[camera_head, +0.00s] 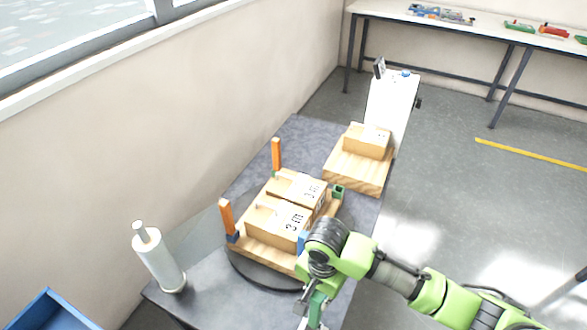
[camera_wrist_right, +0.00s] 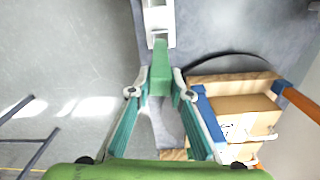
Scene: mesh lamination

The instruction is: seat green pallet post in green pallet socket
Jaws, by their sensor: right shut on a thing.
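My right gripper (camera_head: 314,310) is near the front right edge of the table, and its fingers are partly hidden by my arm. In the right wrist view my right gripper (camera_wrist_right: 161,93) is shut on the green post (camera_wrist_right: 160,70), with a white block-like piece at the post's far end. Whether the post touches that piece is unclear. A green socket (camera_head: 338,191) sits on the right back corner of the wooden pallet (camera_head: 268,257), apart from the gripper and empty-looking. Another green socket at the back left corner holds an orange post (camera_head: 276,154). My left gripper is not seen.
Cartons (camera_head: 278,221) sit on the pallet, on a dark round turntable (camera_head: 250,272). Blue sockets mark its front corners; the left one holds an orange post (camera_head: 227,217). A second pallet (camera_head: 355,171) with a carton stands behind. A white roll (camera_head: 158,260) stands at left.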

